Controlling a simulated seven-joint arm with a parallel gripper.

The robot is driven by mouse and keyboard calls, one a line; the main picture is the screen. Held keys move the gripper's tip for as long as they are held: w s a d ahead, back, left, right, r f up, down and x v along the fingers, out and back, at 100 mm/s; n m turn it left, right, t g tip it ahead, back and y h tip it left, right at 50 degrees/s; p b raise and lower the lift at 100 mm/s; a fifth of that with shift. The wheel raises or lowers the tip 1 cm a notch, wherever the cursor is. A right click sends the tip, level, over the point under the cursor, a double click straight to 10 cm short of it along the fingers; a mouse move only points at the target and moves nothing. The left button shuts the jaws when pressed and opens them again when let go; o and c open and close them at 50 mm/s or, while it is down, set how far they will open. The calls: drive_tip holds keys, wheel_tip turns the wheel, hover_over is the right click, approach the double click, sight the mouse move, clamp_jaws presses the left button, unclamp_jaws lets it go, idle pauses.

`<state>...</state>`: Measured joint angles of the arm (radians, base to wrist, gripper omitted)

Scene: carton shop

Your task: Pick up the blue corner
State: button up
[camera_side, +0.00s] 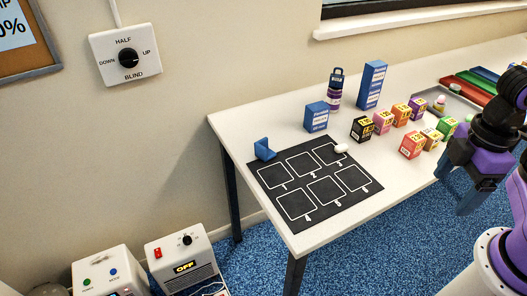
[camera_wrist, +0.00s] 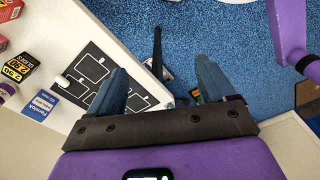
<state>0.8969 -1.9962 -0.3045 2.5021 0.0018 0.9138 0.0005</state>
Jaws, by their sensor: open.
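The blue corner (camera_side: 264,150) is a small upright bracket. It stands at the far left corner of the black mat (camera_side: 318,213) with numbered squares, on the white table. In the wrist view the mat (camera_wrist: 85,58) shows, but I cannot make out the blue corner there. My gripper (camera_side: 455,195) is at the right in the side view, off the table's front edge and well away from the corner. In the wrist view my gripper's two dark blue fingers (camera_wrist: 160,80) stand wide apart with nothing between them.
Several small coloured cartons (camera_side: 412,144) stand right of the mat. A white piece (camera_side: 341,148) lies by square 3.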

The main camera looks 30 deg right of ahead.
idle(0.3)
drive_tip(key=c, duration=0.7)
drive_tip(key=shift+c, duration=0.2)
drive_tip(key=w+a+f+m+y, duration=0.2)
drive_tip(key=w+a+f, duration=0.2)
drive_tip(key=a, duration=0.4)
drive_tip(key=m+t, duration=0.8)
drive_tip(key=t, duration=0.4)
approach(266, 150)
drive_tip(key=shift+x, duration=5.1)
